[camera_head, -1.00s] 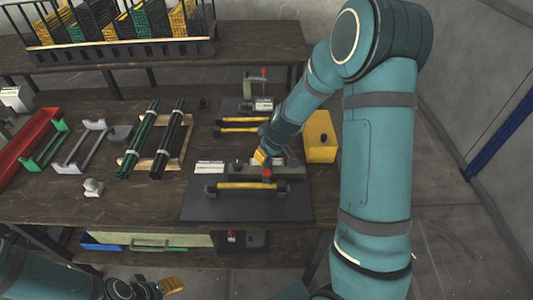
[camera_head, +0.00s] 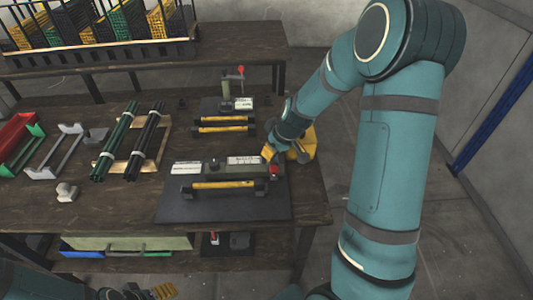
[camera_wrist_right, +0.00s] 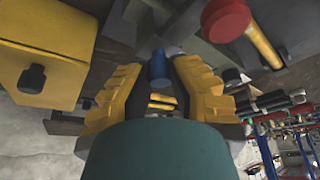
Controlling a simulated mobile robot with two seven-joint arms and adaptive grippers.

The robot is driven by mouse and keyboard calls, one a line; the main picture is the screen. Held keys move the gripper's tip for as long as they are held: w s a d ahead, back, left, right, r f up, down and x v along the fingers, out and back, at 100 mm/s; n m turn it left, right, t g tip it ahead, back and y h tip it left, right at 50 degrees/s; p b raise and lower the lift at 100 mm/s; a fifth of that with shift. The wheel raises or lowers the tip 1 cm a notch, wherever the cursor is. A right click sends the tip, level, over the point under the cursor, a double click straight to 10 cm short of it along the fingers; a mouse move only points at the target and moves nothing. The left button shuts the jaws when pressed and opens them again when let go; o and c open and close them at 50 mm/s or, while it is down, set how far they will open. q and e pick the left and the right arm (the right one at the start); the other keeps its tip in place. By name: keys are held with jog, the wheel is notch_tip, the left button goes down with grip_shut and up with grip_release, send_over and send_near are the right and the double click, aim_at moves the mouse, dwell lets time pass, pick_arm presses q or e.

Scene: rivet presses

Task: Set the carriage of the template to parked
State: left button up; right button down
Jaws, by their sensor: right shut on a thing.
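The template (camera_head: 223,167) appears to be the long grey-green fixture with white labels on the dark mat (camera_head: 190,210). A yellow bar (camera_head: 222,185) runs along its front. A red knob (camera_head: 273,170) is at its right end; the knob also shows in the wrist view (camera_wrist_right: 226,18). My right gripper (camera_head: 270,152) is at that right end, beside the red knob. In the wrist view its yellow fingers close around a small blue knob (camera_wrist_right: 158,68). The carriage under it is mostly hidden. My left gripper (camera_head: 150,292) is at the bottom edge, mostly cut off.
A yellow block (camera_head: 303,145) stands just right of my right gripper. A second fixture (camera_head: 226,92) with a red-topped part and yellow bars (camera_head: 223,121) is behind. Bundled green rods (camera_head: 114,145) and black rods (camera_head: 146,140) lie left. The mat's front is clear.

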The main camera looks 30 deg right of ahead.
jog(key=shift+d, duration=0.25)
jog(key=c, duration=0.8)
grip_release()
jog(key=shift+r, duration=0.1)
jog(key=shift+s+r, duration=0.1)
jog(key=shift+r, duration=0.25)
jog(key=v, duration=1.1)
jog(key=shift+s, duration=0.1)
